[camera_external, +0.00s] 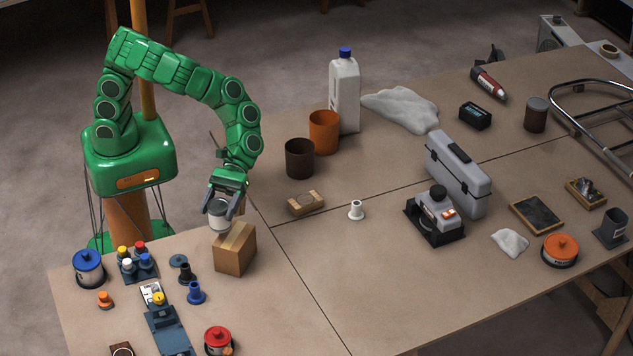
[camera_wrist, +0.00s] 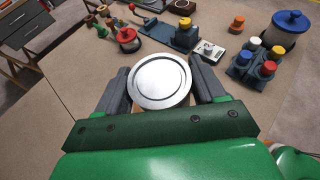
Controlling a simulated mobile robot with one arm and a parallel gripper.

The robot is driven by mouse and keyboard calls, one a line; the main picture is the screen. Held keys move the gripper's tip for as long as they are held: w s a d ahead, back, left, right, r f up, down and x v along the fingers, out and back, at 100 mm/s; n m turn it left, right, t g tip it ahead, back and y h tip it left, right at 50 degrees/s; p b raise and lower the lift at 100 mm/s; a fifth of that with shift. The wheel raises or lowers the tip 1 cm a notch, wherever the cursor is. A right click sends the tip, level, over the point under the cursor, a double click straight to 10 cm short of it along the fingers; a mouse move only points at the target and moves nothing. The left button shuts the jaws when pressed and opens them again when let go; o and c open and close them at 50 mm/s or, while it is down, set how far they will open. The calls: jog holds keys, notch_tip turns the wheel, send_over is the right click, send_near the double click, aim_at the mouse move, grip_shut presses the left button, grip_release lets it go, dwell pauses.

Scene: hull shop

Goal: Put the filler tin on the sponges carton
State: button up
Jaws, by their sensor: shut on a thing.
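A small white and grey tin with a round metal lid, the filler tin (camera_external: 218,215), is between the fingers of my gripper (camera_external: 224,199). In the wrist view the tin's lid (camera_wrist: 160,81) fills the space between the two dark fingers. The brown cardboard box, the sponges carton (camera_external: 234,255), stands on the table directly below the tin. The tin is upright over the carton's back left part. I cannot tell whether its base touches the carton top. In the wrist view the carton is almost wholly hidden behind the tin and gripper.
Left of the carton are a blue-lidded tin (camera_external: 88,268), a rack of small coloured bottles (camera_external: 137,262) and a blue funnel (camera_external: 195,293). A red-lidded tin (camera_external: 218,341) stands in front. A wooden block (camera_external: 306,202) and a white funnel (camera_external: 356,210) lie behind right.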

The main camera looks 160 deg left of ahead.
aim_at(217, 229)
jog(key=shift+w+f, duration=0.25)
jog(key=shift+w+a+f, duration=0.1)
jog(key=shift+w+f, duration=0.05)
jog(key=shift+f, duration=1.5)
jog(key=shift+f, duration=0.15)
jog(key=o, duration=1.3)
jog(key=shift+r, duration=0.2)
jog(key=shift+v, duration=6)
